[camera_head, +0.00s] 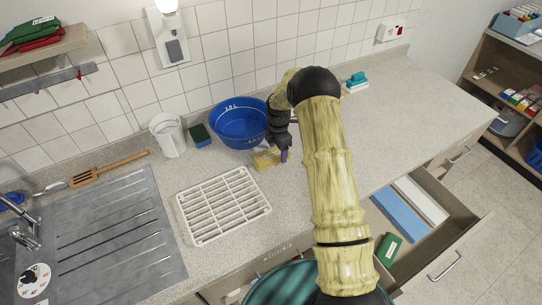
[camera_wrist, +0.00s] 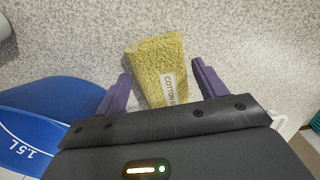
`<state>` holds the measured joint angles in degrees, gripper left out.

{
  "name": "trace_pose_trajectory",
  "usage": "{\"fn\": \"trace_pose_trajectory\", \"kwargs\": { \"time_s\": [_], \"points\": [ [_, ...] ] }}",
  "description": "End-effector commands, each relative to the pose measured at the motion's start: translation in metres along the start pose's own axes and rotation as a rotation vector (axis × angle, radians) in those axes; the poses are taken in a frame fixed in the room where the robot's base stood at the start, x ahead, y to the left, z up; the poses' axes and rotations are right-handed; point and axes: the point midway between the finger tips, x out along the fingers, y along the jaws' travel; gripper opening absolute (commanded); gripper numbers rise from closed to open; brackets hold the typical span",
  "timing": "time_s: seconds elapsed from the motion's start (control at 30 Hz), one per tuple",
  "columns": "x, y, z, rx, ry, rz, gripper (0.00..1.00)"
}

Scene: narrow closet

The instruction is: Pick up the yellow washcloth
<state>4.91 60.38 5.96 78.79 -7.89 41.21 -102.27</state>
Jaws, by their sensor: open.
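The yellow washcloth (camera_head: 266,158) lies on the speckled countertop, just in front of the blue basin. In the wrist view the washcloth (camera_wrist: 157,66) is a textured yellow piece with a white label reading "COTTON" and part of another word. My gripper (camera_head: 284,156) is low over the counter at the washcloth. In the wrist view my gripper (camera_wrist: 160,84) is open, with one purple finger on each side of the washcloth and visible gaps. The near end of the washcloth is hidden behind the gripper body.
The blue basin (camera_head: 238,125) stands close behind the washcloth; its side also shows in the wrist view (camera_wrist: 50,115). A white rack (camera_head: 222,206) lies to the front left. An open drawer (camera_head: 440,222) juts out at the right. The counter's right part is mostly clear.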

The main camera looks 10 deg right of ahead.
Motion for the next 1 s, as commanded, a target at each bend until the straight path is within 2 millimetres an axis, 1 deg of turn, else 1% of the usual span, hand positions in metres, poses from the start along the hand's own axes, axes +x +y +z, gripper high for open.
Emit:
{"fn": "trace_pose_trajectory", "kwargs": {
  "time_s": [0.2,0.23,0.4,0.67,0.77,0.87,0.97,1.0],
  "points": [
    [0.000,0.000,0.000,0.000,0.000,0.000,0.71],
    [0.000,0.000,0.000,0.000,0.000,0.000,0.69],
    [0.000,0.000,0.000,0.000,0.000,0.000,0.37],
    [-0.001,0.000,0.000,0.000,0.000,0.000,0.37],
    [-0.004,0.000,0.000,0.000,0.000,0.001,0.37],
    [-0.012,0.001,0.000,0.000,0.000,0.002,0.37],
    [-0.027,0.001,0.001,0.000,-0.001,0.004,0.37],
    [-0.035,0.001,0.001,0.000,-0.002,0.006,0.37]
  ]
}}
